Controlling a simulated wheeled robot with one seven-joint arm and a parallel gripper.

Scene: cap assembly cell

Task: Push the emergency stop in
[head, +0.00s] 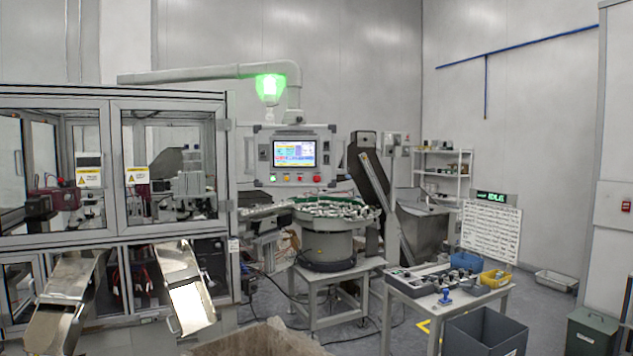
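A small red button (317,178), which looks like the emergency stop, sits at the right end of the button row under the screen of the control panel (295,155). It is far off and small, so I cannot tell whether it is in or out. A green-lit button (272,178) is at the left end of the row, with small buttons between. The panel hangs from a grey overhead arm, and its screen is lit. My gripper is not in view.
A glazed machine (170,170) stands left with two metal chutes. A bowl feeder (328,245) stands below the panel. A worktable (450,290) with parts is at right, a grey bin (484,335) before it. A brown open container (255,342) is at bottom. A green lamp (270,88) glows above.

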